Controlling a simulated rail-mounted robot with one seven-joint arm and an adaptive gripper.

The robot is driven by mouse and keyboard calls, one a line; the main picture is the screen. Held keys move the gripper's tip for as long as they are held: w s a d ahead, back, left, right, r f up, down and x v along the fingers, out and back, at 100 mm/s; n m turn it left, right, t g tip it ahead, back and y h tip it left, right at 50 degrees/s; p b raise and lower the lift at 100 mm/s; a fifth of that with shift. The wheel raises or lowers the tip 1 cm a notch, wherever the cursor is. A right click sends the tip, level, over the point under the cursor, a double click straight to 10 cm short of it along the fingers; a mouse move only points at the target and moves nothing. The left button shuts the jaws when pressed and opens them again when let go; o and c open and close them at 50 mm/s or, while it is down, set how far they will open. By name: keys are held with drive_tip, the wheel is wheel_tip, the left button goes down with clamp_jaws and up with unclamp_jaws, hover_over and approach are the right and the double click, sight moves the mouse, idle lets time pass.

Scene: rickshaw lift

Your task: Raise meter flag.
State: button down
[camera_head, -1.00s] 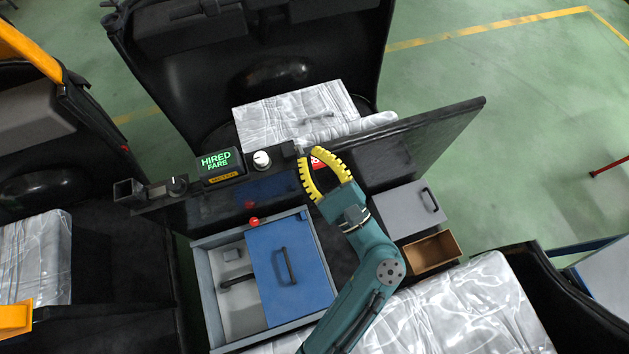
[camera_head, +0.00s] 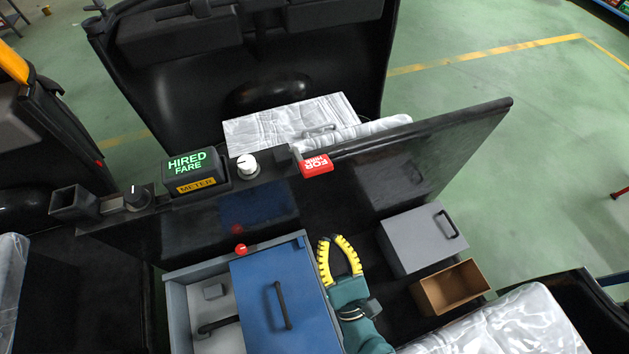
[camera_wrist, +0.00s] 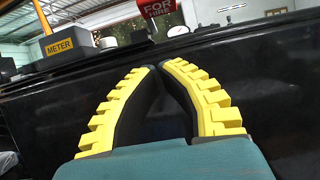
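The red FOR HIRE flag (camera_head: 316,165) sits at the dashboard's top edge, right of the white dial. It also shows at the top of the wrist view (camera_wrist: 158,8). The meter box (camera_head: 191,171) stands further left, its green display reading HIRED FARE; its yellow METER label shows in the wrist view (camera_wrist: 60,47). My gripper (camera_head: 335,239) is below the flag, apart from it, in front of the dashboard panel. Its yellow-edged fingers curve together at the tips (camera_wrist: 154,68) with nothing visible between them.
The dashboard (camera_head: 400,165) spans the middle. A white dial (camera_head: 248,167) and a black knob (camera_head: 137,198) lie along its top. Below are a red-topped knob (camera_head: 240,249), a blue-lidded box (camera_head: 283,300), a grey box (camera_head: 423,238) and an open brown bin (camera_head: 450,288).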

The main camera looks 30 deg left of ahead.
drive_tip(key=r+x, duration=0.2)
drive_tip(key=x, duration=1)
drive_tip(key=shift+s+d+r, duration=0.15)
drive_tip(key=shift+r, duration=0.3)
drive_tip(key=p, duration=0.2)
drive_tip(key=shift+r+p, duration=0.35)
drive_tip(key=shift+p, duration=0.05)
